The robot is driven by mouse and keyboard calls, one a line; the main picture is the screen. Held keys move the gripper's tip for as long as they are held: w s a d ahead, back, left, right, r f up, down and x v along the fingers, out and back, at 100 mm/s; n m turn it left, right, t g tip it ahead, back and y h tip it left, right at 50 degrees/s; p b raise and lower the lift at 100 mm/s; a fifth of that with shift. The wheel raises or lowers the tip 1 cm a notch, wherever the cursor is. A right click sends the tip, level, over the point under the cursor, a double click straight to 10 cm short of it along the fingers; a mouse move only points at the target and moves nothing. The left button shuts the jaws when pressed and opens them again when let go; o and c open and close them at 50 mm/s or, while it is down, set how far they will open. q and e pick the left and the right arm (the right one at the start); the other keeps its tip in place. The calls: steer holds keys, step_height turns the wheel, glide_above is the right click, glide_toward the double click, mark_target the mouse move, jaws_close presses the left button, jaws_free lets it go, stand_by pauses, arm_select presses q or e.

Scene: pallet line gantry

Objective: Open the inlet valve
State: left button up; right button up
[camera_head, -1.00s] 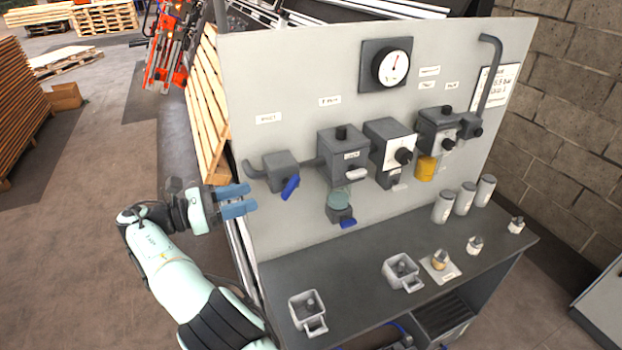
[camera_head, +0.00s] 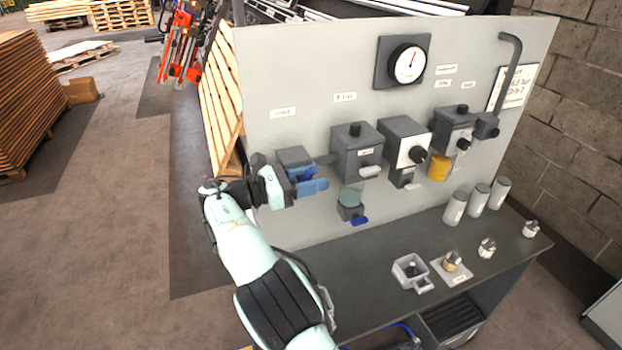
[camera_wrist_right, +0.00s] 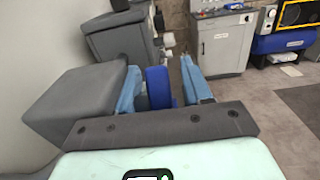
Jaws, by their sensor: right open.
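The inlet valve (camera_head: 294,157) is a grey block at the left end of the panel, under a small label. Its blue lever shows in the right wrist view (camera_wrist_right: 160,88), standing between the two blue fingers. My right gripper (camera_head: 311,180) is at the valve, its fingers open on either side of the lever, with a gap at least on the right side. In the right wrist view the gripper (camera_wrist_right: 168,88) has the grey valve body (camera_wrist_right: 75,98) close on its left. In the head view the fingers hide most of the lever. My left gripper is not in view.
A grey filter block (camera_head: 357,152) with a blue drain lever (camera_head: 359,221) below is just right of the valve. A gauge (camera_head: 409,63), a knob block (camera_head: 404,142) and a yellow part (camera_head: 438,167) follow. The bench (camera_head: 375,295) below holds a grey cup (camera_head: 411,271) and several canisters.

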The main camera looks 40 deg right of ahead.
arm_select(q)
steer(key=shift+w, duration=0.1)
arm_select(e)
jaws_close()
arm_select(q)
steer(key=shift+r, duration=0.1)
arm_select(e)
steer(key=shift+d+t+y+p, duration=0.1)
steer(key=shift+t+y+p, duration=0.35)
steer(key=shift+y, duration=0.65)
steer(key=shift+f+y, duration=0.25)
steer(key=shift+y, duration=0.45)
steer(key=shift+f+t+y, duration=0.2)
steer(key=shift+t+y, duration=0.25)
steer(key=shift+y, duration=0.45)
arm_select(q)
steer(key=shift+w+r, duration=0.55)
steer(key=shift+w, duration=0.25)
arm_select(e)
steer(key=shift+a+f+t+y, duration=0.15)
steer(key=shift+t+y, duration=0.1)
steer(key=shift+y, duration=0.6)
steer(key=shift+f+t+y, duration=0.15)
steer(key=shift+t+y, duration=0.15)
steer(key=shift+y, duration=0.5)
steer(key=shift+a+f+t+y, duration=0.15)
steer(key=shift+t+y, duration=0.1)
steer(key=shift+y, duration=0.6)
